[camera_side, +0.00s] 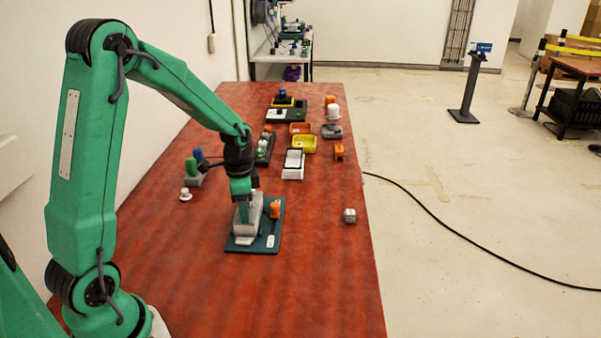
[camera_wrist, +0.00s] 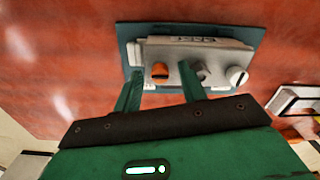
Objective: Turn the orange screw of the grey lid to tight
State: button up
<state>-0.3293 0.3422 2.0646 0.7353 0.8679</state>
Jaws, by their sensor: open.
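The grey lid (camera_wrist: 185,50) sits on a dark teal board (camera_wrist: 128,32) in the wrist view. The orange screw (camera_wrist: 160,73) is on the near face of the lid, with a dark slot across its head. A grey screw (camera_wrist: 201,71) and a white slotted screw (camera_wrist: 237,76) are to its right. My gripper (camera_wrist: 160,67) is open, its two green fingers on either side of the orange screw, apart from it.
A grey holder with green and blue tops (camera_side: 195,172) stands left. Several bins and devices are farther back. The red table's front is clear.

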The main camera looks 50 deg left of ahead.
notch_tip(320, 180, up, 7)
jog(key=shift+r, duration=0.35)
jog(key=shift+r, duration=0.1)
dwell(0.5)
jog(key=shift+s+d+r, duration=0.1)
jog(key=shift+d+r, duration=0.1)
jog(key=s+d+r+n+t, duration=0.5)
jog(key=s+d+r, duration=0.5)
jog(key=s+d, duration=0.2)
jog(key=shift+s+n+t, duration=0.3)
jog(key=shift+s+n, duration=0.3)
jog(key=shift+s, duration=0.6)
jog(key=shift+w, duration=0.1)
